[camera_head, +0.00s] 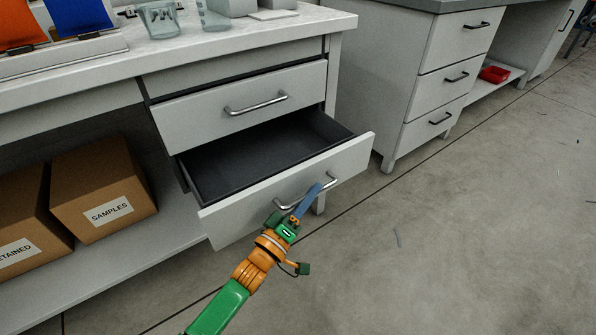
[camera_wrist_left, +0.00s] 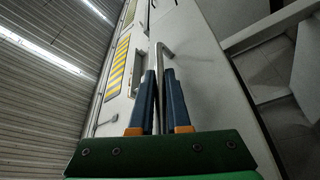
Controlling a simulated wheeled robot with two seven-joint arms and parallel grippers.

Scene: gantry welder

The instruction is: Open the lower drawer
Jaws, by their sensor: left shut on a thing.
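The lower drawer (camera_head: 285,193) stands pulled out from the white bench, and its dark, empty inside shows. Its silver bar handle (camera_head: 324,186) is on the front panel. My left gripper (camera_head: 308,198) is shut on this handle. In the left wrist view the blue fingers of the gripper (camera_wrist_left: 159,92) stand on either side of the handle bar (camera_wrist_left: 158,65). The upper drawer (camera_head: 245,105) above it is closed, with its own silver handle (camera_head: 255,104). My right gripper is not in view.
Cardboard boxes, one marked SAMPLES (camera_head: 104,190), sit on the low shelf at the left. Another white drawer unit (camera_head: 410,95) stands to the right, with a red tray (camera_head: 494,74) beside it. The grey floor (camera_head: 470,230) at the right is clear.

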